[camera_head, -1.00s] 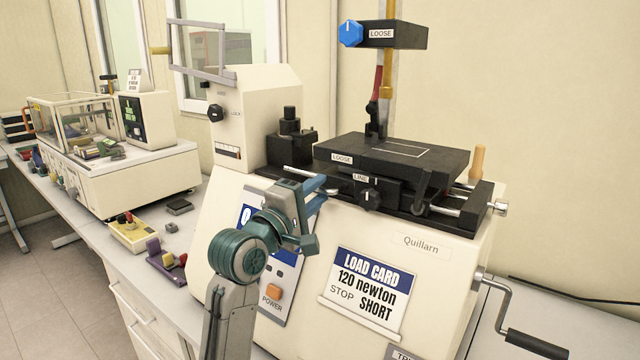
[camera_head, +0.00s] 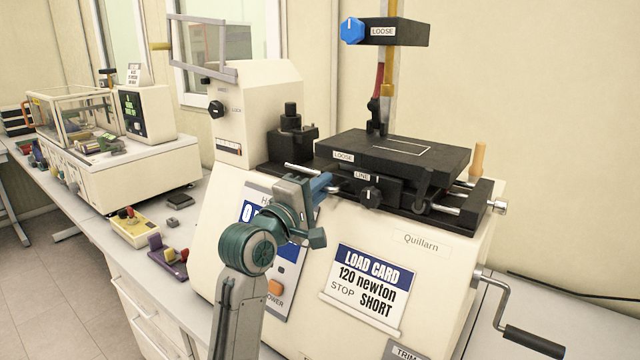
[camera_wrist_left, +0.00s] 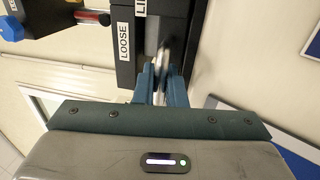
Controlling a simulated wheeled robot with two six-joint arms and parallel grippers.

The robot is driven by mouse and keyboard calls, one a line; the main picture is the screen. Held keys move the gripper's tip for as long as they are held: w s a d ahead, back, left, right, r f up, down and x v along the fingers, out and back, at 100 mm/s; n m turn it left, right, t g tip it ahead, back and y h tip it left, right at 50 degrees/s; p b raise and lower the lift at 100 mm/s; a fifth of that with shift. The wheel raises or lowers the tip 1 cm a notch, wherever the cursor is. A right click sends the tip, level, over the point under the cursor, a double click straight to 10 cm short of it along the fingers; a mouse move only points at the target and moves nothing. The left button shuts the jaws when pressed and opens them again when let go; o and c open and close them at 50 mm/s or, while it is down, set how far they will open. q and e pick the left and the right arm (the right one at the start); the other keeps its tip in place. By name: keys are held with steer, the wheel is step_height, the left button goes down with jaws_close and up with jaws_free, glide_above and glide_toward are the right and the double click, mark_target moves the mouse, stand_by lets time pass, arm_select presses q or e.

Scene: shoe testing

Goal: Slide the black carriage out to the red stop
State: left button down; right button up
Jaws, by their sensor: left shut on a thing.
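The black carriage (camera_head: 410,158) is a flat block labelled LOOSE on top of the cream machine, with a front part labelled LINE and a small black knob (camera_head: 371,194). Metal rails (camera_head: 440,208) show under its right end. My left gripper (camera_head: 328,185) is at the carriage's front left, its blue fingers shut on a metal bar. In the left wrist view the bar (camera_wrist_left: 163,58) stands between the fingers, beside the black block (camera_wrist_left: 125,50) with the LOOSE label. My right gripper is out of view.
A column with a blue knob (camera_head: 352,31) and a red part (camera_head: 378,85) rises behind the carriage. A load card (camera_head: 368,285) is on the machine's front, with a crank (camera_head: 505,312) at right. A second machine (camera_head: 120,165) stands far left.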

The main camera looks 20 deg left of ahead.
arm_select(q)
steer(key=shift+d, duration=0.1)
steer(key=c, duration=1.6)
jaws_free()
steer(key=shift+d, duration=0.1)
steer(key=b+v, duration=0.3)
steer(key=v, duration=0.8)
